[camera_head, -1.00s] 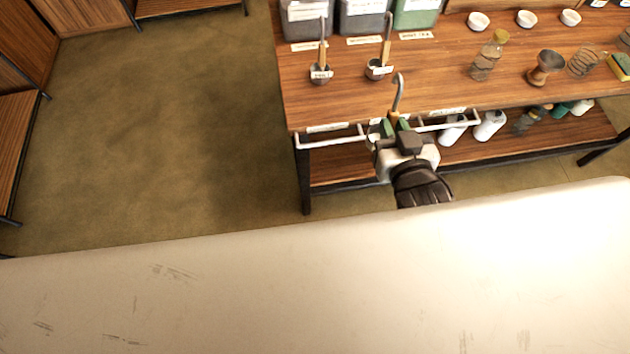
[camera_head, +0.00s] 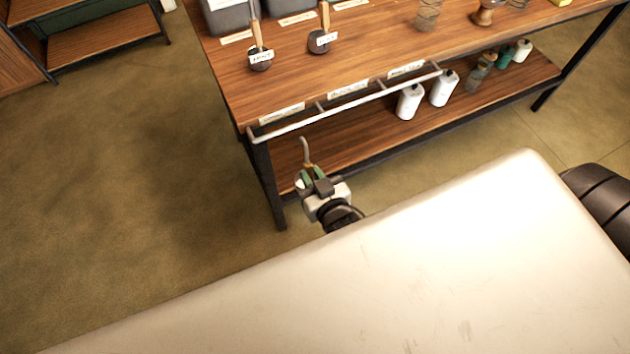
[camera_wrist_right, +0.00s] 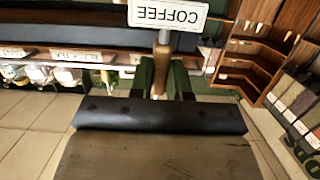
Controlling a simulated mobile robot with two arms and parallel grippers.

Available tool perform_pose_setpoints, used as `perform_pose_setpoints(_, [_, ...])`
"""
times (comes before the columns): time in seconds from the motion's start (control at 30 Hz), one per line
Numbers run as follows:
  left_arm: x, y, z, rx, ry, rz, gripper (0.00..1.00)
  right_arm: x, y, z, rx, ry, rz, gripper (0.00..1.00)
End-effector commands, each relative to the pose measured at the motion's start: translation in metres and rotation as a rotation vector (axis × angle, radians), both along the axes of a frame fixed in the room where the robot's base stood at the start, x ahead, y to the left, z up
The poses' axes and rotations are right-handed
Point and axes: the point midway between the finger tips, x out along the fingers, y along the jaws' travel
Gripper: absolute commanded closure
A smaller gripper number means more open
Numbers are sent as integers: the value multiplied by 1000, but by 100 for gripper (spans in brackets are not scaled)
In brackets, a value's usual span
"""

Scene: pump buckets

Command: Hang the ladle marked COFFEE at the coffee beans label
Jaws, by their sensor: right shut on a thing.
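My right gripper (camera_head: 312,177) is shut on the ladle marked COFFEE, held in front of the table, low and left of the rail's middle. The ladle's hook (camera_head: 304,148) points up in the head view. In the right wrist view the ladle's white COFFEE tag (camera_wrist_right: 167,14) shows upside down, with the wooden handle (camera_wrist_right: 160,66) between the green fingers. The white rail (camera_head: 350,103) runs along the table's front edge, with several labels above it, too small to read in the head view. My left gripper is not in view.
Two other tagged ladles (camera_head: 260,58) and (camera_head: 320,40) stand on the wooden tabletop (camera_head: 400,55). White bottles (camera_head: 410,102) stand on the lower shelf. A dark table leg (camera_head: 268,185) is just left of my gripper. Open floor lies to the left.

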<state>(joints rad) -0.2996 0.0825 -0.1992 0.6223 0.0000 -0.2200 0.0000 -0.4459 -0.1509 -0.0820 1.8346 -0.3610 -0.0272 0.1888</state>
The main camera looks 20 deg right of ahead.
Motion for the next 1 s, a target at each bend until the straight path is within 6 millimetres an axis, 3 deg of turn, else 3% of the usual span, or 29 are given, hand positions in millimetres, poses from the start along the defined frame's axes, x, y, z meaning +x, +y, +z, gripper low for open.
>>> perform_pose_setpoints(0.9, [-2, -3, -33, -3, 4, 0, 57, 75, 3, -1, -1, -2, 1, 100])
perform_pose_setpoints(1.0, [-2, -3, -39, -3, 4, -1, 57, 74, 3, -11, 0, 2, 0, 100])
